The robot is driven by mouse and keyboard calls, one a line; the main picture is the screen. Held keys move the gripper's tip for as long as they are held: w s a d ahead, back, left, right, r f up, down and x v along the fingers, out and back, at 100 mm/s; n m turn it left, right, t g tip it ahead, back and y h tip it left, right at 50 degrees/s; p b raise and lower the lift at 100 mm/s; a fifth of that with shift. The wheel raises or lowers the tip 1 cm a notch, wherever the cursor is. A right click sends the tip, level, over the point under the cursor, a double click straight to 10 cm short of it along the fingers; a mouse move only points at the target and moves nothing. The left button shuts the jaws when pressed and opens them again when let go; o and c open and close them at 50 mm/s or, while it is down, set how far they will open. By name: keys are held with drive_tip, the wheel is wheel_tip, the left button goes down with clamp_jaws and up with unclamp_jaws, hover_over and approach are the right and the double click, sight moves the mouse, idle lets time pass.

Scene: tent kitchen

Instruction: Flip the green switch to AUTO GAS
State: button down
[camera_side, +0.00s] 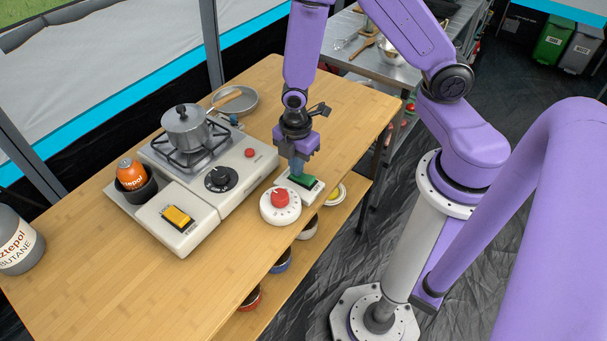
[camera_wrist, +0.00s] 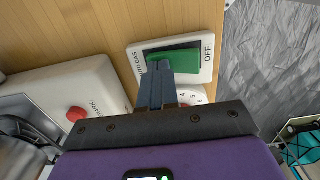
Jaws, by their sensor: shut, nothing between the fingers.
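The green rocker switch (camera_side: 304,181) sits on a white plate at the right edge of the wooden table. In the wrist view the green switch (camera_wrist: 185,58) shows on its plate, with "AUTO GAS" lettered at the left end and "OFF" at the right end. My gripper (camera_side: 297,172) points down over the switch's far-left end in the side view. In the wrist view its shut, empty fingertips (camera_wrist: 160,66) overlap the switch near the AUTO GAS end. I cannot tell whether they touch it or which way the rocker is tilted.
A white dial with a red knob (camera_side: 280,196) stands close beside the switch. The gas stove (camera_side: 222,153) with a pot (camera_side: 185,128) and a yellow switch (camera_side: 177,216) lies to the left. The table front is clear.

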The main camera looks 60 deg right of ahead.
drive_tip(key=shift+r, duration=3.5)
drive_tip(key=s+r+m, duration=0.5)
drive_tip(key=s+r, duration=0.8)
drive_tip(key=s, duration=0.4)
drive_tip(key=shift+d+r, duration=0.3)
drive_tip(key=shift+d, duration=0.15)
